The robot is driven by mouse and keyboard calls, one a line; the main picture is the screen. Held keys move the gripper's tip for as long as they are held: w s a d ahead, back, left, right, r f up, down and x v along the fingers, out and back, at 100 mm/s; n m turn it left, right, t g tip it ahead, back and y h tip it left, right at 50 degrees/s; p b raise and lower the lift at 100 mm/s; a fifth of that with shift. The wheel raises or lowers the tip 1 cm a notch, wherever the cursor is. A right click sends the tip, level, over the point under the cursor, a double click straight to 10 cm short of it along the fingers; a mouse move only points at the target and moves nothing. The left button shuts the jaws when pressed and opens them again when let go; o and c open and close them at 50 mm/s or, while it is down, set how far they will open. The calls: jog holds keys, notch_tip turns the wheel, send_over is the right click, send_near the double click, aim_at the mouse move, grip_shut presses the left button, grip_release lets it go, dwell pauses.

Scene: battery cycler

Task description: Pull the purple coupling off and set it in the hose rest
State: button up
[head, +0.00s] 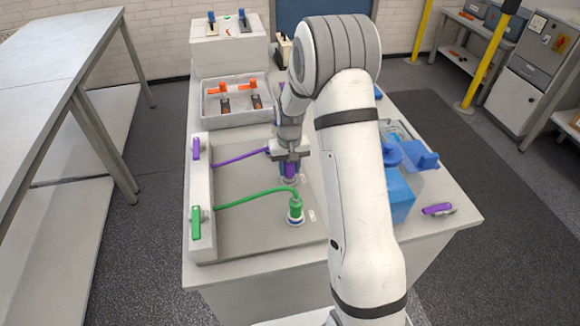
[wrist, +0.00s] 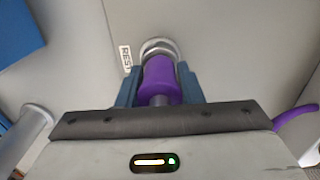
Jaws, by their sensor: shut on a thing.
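My gripper (head: 289,160) is shut on the purple coupling (wrist: 162,80), one blue finger on each side of it. In the head view the coupling (head: 290,170) points down, with only its lower part showing below the fingers. A round metal-rimmed hose rest (wrist: 158,46) lies at the coupling's far end in the wrist view, next to a label reading "REST" (wrist: 126,57). The coupling lines up with this ring; I cannot tell whether it is seated in it or just above it. The purple hose (head: 240,158) runs from the coupling to the left.
A green coupling (head: 296,207) stands upright in a similar ring nearer me, its green hose (head: 250,196) arching left. Purple (head: 196,149) and green (head: 196,222) handles sit on the left block. A grey bin (head: 215,118) stands behind; blue-lidded containers (head: 400,195) stand right.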

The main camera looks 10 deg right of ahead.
jog(key=shift+f, duration=0.35)
jog(key=o, duration=1.7)
jog(key=shift+c, duration=0.2)
jog(key=shift+r, duration=0.2)
notch_tip(320, 180, up, 8)
jog(key=shift+s+f+b, duration=0.1)
jog(key=shift+b, duration=0.25)
jog(key=s+r+t, duration=0.1)
jog(key=s+r, duration=1)
jog(key=s, duration=0.2)
jog(key=s+r+t, duration=0.1)
jog(key=s+r, duration=0.1)
jog(key=s, duration=1.3)
jog(key=shift+d+r+t, duration=0.15)
jog(key=shift+t, duration=0.15)
